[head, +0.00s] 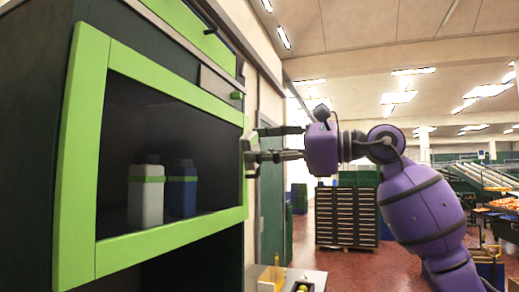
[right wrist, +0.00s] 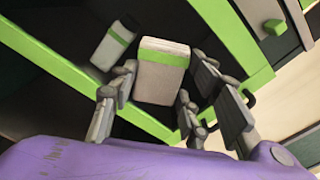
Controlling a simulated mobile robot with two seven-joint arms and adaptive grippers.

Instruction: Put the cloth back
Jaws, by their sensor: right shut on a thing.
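My right gripper (head: 256,145) is at the right edge of the cabinet's green frame in the head view. It is shut on a pale grey, block-shaped thing with a green band, which looks like the folded cloth (right wrist: 161,77). In the right wrist view the cloth sits between the fingers, in front of the dark cabinet opening. In the head view only a small pale part of it shows at the fingertips. I cannot tell whether it touches the cabinet. My left gripper is not in view.
The dark cabinet has a green-framed opening (head: 75,160). Inside stand a white bottle (head: 146,203) and a blue bottle (head: 182,195), both with green bands. Below the gripper is a small surface with yellow items (head: 272,275). A drawer unit (head: 346,218) stands farther back on the red floor.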

